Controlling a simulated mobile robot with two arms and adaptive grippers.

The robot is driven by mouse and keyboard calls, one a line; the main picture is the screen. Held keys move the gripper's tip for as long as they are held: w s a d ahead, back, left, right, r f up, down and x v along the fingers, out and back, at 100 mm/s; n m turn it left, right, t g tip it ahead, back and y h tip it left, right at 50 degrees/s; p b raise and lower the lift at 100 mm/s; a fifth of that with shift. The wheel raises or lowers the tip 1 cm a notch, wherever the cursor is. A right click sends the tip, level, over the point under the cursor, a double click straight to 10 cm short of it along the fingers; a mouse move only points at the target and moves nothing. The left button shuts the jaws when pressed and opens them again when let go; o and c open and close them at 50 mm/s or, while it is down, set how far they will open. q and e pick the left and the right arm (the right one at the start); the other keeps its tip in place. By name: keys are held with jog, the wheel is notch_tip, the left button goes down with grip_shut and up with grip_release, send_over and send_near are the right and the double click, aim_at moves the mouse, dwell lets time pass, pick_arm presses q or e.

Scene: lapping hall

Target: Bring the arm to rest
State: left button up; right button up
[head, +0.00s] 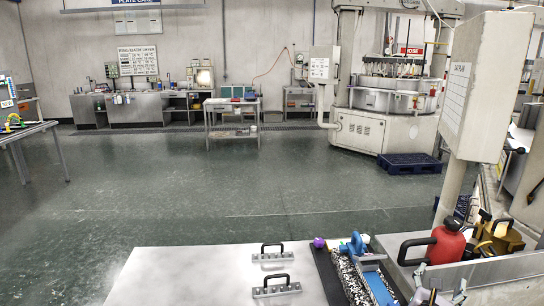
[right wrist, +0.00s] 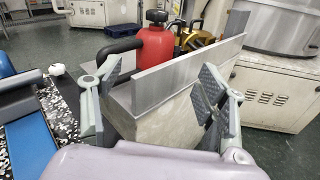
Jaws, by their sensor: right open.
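My right gripper (head: 440,287) shows at the bottom right of the head view, at the frame's edge. In the right wrist view its two fingers (right wrist: 160,88) are spread wide apart with nothing held between them. Beyond and between them is a pale block with an upright grey metal strip (right wrist: 190,75). Most of the right arm is out of the frame. My left gripper and arm are not in view.
A red container (head: 447,243) with black handle and brass-coloured parts (head: 497,237) stand close beyond the right gripper. A blue tool (head: 355,243) lies on a speckled surface to its left. The pale tabletop (head: 190,275) holds two handled metal bars (head: 275,290). Open floor (head: 250,185) lies beyond.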

jog(key=s+a+f+m+g+y, duration=0.3)
jog(key=s+a+f+m, duration=0.1)
jog(key=s+f+m, duration=0.35)
jog(key=s+a+f+m+g+y, duration=0.2)
jog(key=s+a+f+m+y, duration=0.15)
jog(key=s+f+m, duration=0.4)
jog(key=s+a+f+m+g+y, duration=0.25)
jog(key=s+a+m, duration=0.3)
jog(key=s, duration=0.35)
jog(key=s+a+f+m+g+y, duration=0.1)
jog(key=s+a+m+g+y, duration=0.25)
jog(key=s+a, duration=0.45)
notch_tip(320, 180, down, 25)
jog(key=s+d, duration=0.1)
jog(key=s, duration=0.2)
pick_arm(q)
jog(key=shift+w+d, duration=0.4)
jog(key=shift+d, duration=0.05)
pick_arm(e)
jog(key=s+d+f+g+h, duration=0.1)
jog(key=s+d+f, duration=0.2)
jog(key=s+f, duration=1.3)
jog(key=shift+s+f, duration=0.15)
jog(key=shift+s, duration=0.1)
